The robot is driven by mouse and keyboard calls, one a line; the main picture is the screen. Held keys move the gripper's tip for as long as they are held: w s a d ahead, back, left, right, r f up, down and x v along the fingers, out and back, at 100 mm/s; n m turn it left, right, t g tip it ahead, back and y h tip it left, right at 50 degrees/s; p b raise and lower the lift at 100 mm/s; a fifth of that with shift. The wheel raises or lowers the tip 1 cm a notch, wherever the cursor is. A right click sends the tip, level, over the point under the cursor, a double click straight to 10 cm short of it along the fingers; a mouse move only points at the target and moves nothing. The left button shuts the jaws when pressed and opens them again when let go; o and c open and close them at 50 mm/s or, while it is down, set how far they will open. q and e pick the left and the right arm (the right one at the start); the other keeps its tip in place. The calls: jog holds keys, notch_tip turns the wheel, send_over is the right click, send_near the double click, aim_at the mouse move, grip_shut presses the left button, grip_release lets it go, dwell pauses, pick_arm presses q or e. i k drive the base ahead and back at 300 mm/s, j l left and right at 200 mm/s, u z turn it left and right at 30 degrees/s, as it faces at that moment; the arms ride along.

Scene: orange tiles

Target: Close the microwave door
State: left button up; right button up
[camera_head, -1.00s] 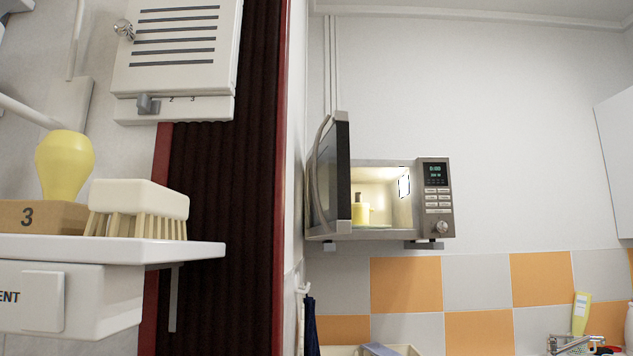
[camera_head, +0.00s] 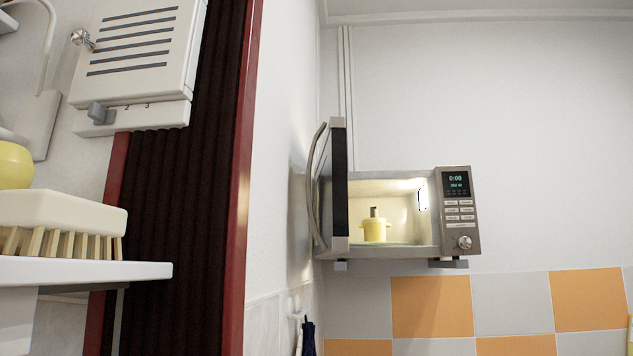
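The microwave (camera_head: 457,205) hangs on the white wall in the middle of the head view, with its control panel and knob on the right side. Its door (camera_head: 337,180) is wide open, hinged on the left and swung out toward me, so I see it almost edge-on. A curved metal handle (camera_head: 312,185) is on the door's left side. A yellow pot-like container (camera_head: 375,229) with a dark top piece stands inside the lit cavity. Neither of my grippers is in view.
A white shelf (camera_head: 95,270) with a brush (camera_head: 65,215) juts in at the left. A dark folding curtain (camera_head: 180,200) with a red frame (camera_head: 240,180) stands between it and the microwave. A white vented box (camera_head: 140,55) hangs upper left. Orange and grey tiles (camera_head: 432,305) lie below the microwave.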

aim_at(328, 216)
jog(key=i+l+u, duration=0.1)
jog(key=l, duration=0.3)
jog(key=i+l+u, duration=0.1)
jog(key=l, duration=0.25)
jog(key=i+l+u, duration=0.1)
jog(key=l, duration=0.3)
jog(key=i+l+u, duration=0.15)
jog(key=l, duration=0.3)
